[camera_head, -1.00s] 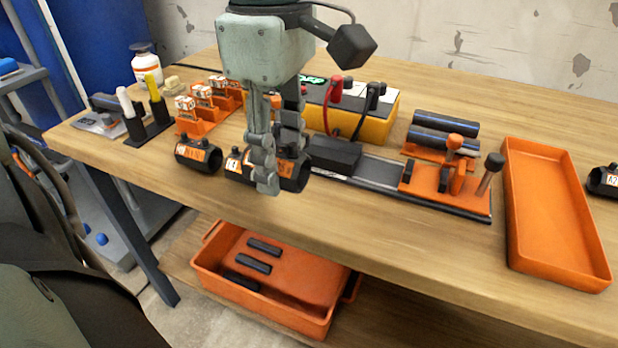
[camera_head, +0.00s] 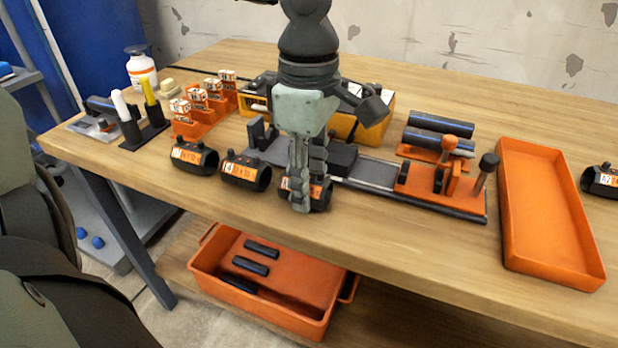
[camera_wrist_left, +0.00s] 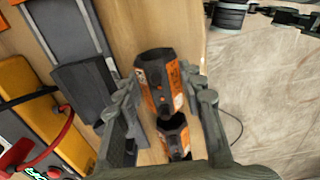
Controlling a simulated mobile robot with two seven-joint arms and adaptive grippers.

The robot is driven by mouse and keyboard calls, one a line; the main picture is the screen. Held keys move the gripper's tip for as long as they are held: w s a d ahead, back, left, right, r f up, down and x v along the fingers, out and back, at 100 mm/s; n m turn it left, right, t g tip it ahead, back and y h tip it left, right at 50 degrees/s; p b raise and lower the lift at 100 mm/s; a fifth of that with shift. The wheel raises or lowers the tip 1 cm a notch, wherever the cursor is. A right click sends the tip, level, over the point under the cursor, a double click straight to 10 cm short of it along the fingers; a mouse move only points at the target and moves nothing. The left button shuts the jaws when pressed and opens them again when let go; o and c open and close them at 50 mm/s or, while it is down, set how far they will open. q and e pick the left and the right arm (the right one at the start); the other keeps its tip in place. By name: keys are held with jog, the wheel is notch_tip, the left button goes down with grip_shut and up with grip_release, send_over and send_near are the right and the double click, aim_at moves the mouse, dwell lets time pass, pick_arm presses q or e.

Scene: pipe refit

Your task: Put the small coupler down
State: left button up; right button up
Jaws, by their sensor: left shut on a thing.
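My left gripper (camera_head: 301,194) points down over the front of the wooden bench, shut on a black coupler (camera_head: 321,190) with an orange and white label. The fingers hide part of this coupler. In the left wrist view the coupler (camera_wrist_left: 157,82) shows between the fingers, with an open end visible. I cannot tell whether it touches the bench top. Two similar couplers stand in a row to its left, a middle one (camera_head: 246,171) and a far left one (camera_head: 195,157). My right gripper is not in view.
Behind the gripper are a yellow box (camera_head: 377,127) and a rail with an orange clamp fixture (camera_head: 428,184). An empty orange tray (camera_head: 548,262) lies at the right, another coupler (camera_head: 600,181) beyond it. An orange bin (camera_head: 262,290) sits below. The bench front strip right of the gripper is clear.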

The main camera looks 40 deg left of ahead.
pick_arm(q)
jog(key=shift+f, duration=0.1)
jog(key=o, duration=1.2)
jog(key=shift+c, duration=0.2)
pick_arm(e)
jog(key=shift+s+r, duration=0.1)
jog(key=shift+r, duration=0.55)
pick_arm(q)
jog(key=shift+r, duration=0.4)
notch_tip(320, 180, up, 12)
jog(key=shift+f+p, duration=0.25)
jog(key=shift+p, duration=0.15)
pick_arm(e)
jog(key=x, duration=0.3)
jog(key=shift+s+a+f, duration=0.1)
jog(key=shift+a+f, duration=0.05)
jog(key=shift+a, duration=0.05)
